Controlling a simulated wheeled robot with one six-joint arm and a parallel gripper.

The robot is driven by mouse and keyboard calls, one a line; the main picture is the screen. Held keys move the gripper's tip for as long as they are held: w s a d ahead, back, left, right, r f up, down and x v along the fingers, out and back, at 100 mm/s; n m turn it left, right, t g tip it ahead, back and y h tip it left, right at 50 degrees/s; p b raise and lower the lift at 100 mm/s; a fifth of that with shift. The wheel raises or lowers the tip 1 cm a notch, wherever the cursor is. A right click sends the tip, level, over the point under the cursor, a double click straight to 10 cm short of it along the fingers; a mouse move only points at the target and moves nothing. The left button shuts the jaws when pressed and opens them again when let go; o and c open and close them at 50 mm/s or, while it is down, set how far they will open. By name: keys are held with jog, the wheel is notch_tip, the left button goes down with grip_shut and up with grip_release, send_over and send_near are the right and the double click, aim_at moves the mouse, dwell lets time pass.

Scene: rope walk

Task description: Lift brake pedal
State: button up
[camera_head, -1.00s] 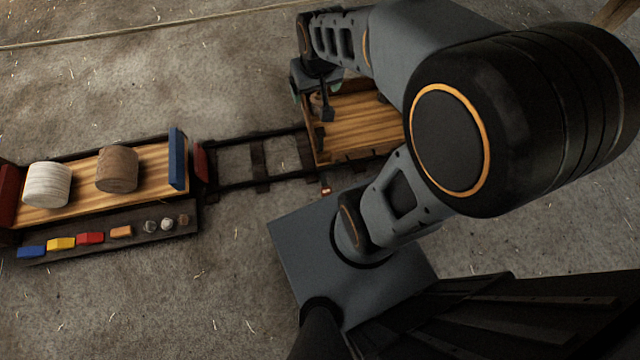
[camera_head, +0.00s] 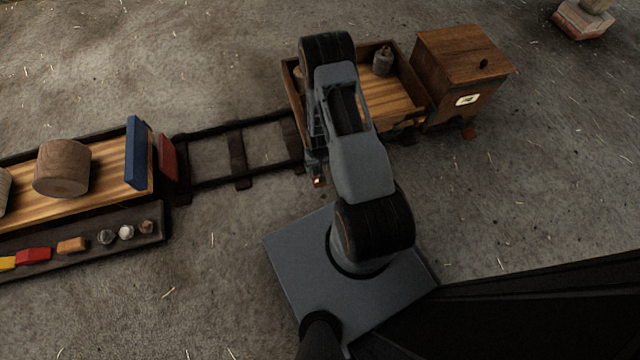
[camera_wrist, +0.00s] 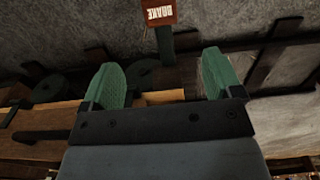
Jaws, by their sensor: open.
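In the wrist view a small red plate (camera_wrist: 160,12), lettered BRAKE upside down, sits at the top edge on a green bar; this is the brake pedal. My gripper (camera_wrist: 163,82) is open and empty, with its green fingertips wide apart. The plate lies ahead of the gap between them, apart from both. In the head view a small reddish piece (camera_head: 317,181), likely the same pedal, shows by the near left corner of the wooden wagon (camera_head: 400,97). My arm hides the gripper's fingers and part of the wagon there.
A dark track (camera_head: 238,160) joins the wagon to a flat cart at left with a blue end board (camera_head: 139,153) and a wooden drum (camera_head: 62,168). A wooden box (camera_head: 460,58) stands at the wagon's right end. Open floor lies in front.

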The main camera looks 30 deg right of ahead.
aim_at(316, 170)
notch_tip(316, 170, down, 14)
jog(key=b, duration=0.5)
jog(key=shift+s+b, duration=0.15)
jog(key=shift+b, duration=0.15)
jog(key=shift+c, duration=0.3)
